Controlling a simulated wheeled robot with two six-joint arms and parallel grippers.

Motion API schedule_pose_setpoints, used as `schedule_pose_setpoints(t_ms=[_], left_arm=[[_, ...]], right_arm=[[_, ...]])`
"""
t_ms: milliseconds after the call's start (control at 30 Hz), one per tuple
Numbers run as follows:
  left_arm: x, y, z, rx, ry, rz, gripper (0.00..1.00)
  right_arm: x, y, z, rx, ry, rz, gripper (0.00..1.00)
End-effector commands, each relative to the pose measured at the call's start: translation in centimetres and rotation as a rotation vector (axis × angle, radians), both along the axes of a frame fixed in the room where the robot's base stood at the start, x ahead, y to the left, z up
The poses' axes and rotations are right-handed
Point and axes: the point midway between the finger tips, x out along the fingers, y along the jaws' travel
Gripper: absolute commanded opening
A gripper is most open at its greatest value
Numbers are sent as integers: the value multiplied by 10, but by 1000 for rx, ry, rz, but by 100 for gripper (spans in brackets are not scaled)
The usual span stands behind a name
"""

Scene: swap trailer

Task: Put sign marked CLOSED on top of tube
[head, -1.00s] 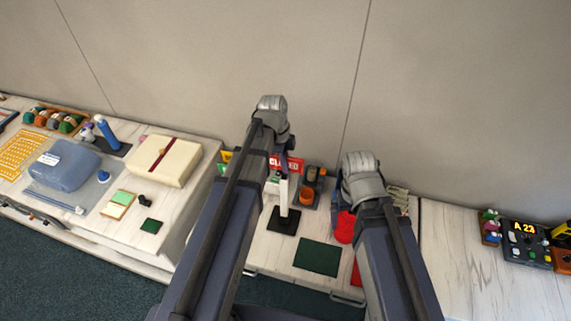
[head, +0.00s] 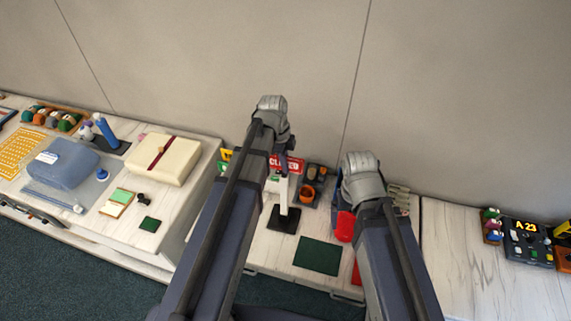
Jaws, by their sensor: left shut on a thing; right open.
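The red sign marked CLOSED (head: 291,165) is at the tip of my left arm, tilted slightly, its left part covered by the arm. My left gripper (head: 283,166) is shut on it, its fingers mostly hidden. The white tube (head: 284,194) stands upright on a black square base (head: 284,219), just below the sign in the picture; I cannot tell whether they touch. My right gripper (head: 342,204) is open, mostly hidden by its own arm, near a red rounded object (head: 345,227).
An orange cup (head: 307,194) is in a dark holder right of the tube. A dark green mat (head: 317,256) lies in front. A cream box (head: 162,159) and a blue container (head: 62,164) are on the left. A display panel reading A 23 (head: 527,240) is at far right.

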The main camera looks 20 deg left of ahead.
Motion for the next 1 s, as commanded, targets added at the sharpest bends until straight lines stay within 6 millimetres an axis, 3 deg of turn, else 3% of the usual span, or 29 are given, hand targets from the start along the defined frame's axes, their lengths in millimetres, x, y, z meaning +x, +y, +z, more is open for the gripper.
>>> schedule_pose_setpoints(t_ms=[1000], left_arm=[[0, 0, -13, 0, 0, 0, 0]], right_arm=[[0, 0, -13, 0, 0, 0, 100]])
